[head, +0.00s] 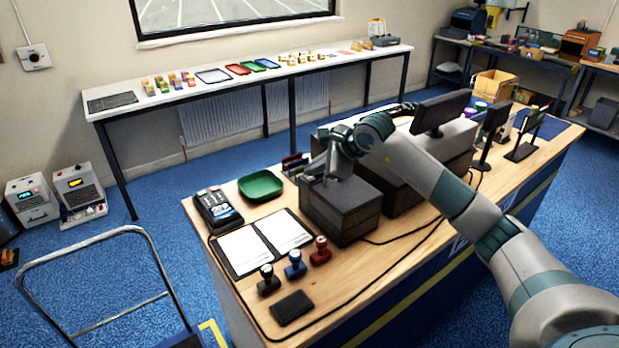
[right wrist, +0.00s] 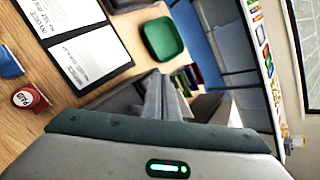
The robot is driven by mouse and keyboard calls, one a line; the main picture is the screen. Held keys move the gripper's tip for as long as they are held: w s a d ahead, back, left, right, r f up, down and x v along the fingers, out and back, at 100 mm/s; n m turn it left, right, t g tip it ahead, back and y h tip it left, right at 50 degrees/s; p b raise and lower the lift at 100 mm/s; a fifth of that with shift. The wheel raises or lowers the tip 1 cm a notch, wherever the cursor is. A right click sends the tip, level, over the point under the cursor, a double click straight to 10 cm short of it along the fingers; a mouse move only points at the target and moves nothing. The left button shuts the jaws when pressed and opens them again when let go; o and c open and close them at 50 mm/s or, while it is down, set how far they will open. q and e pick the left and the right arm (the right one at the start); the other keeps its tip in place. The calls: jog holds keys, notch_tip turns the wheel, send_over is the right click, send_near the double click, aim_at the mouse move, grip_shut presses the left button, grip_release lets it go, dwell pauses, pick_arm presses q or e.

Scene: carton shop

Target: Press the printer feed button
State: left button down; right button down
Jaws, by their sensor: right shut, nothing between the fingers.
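The printer (head: 340,213) is a dark grey box on the wooden counter, behind the stamps and the open folder. My right gripper (head: 327,178) is over its top, fingers pointing down, shut and empty. The fingertips are at or just above the top face; I cannot tell whether they touch. In the right wrist view, the shut fingers (right wrist: 163,100) lie in front of the dark printer (right wrist: 118,98). The feed button cannot be made out in either view. My left gripper is not in view.
A green tray (head: 260,186), a card terminal (head: 217,210), an open folder (head: 262,243) and red (head: 320,250), blue (head: 295,264) and black (head: 268,279) stamps surround the printer's left and front. A monitor (head: 441,112) stands behind to the right. A cable runs along the counter.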

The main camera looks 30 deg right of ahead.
aim_at(313, 180)
jog(key=shift+r, duration=0.45)
jog(key=shift+r+p, duration=1)
jog(key=shift+r, duration=1.5)
jog(key=shift+s+f, duration=0.1)
